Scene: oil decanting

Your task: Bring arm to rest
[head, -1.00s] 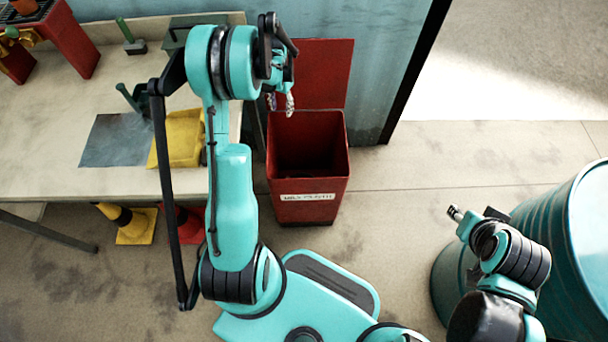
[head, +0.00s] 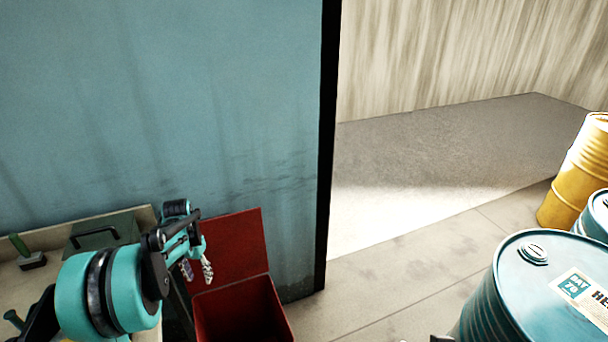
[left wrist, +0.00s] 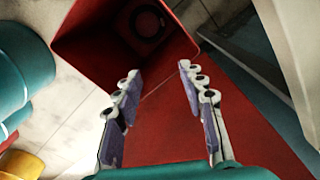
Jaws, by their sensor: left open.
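My left gripper (head: 197,268) is at the lower left of the head view, above the open red bin (head: 238,312) and in front of its raised lid (head: 232,240). In the left wrist view its two purple-padded fingers (left wrist: 160,108) stand apart with nothing between them. That view looks down at the red bin (left wrist: 85,40), whose opening is at the top left, and at the red lid (left wrist: 180,120) behind the fingers. A small round dark thing shows inside the bin; I cannot tell what it is. My right gripper does not show clearly in either view.
A workbench (head: 20,275) with a dark green box (head: 105,232) and a green-handled tool (head: 25,255) is at the left. A blue-green wall stands behind. A teal drum (head: 515,265) and a yellow drum (head: 580,170) stand at the right. Open floor (head: 430,255) lies between.

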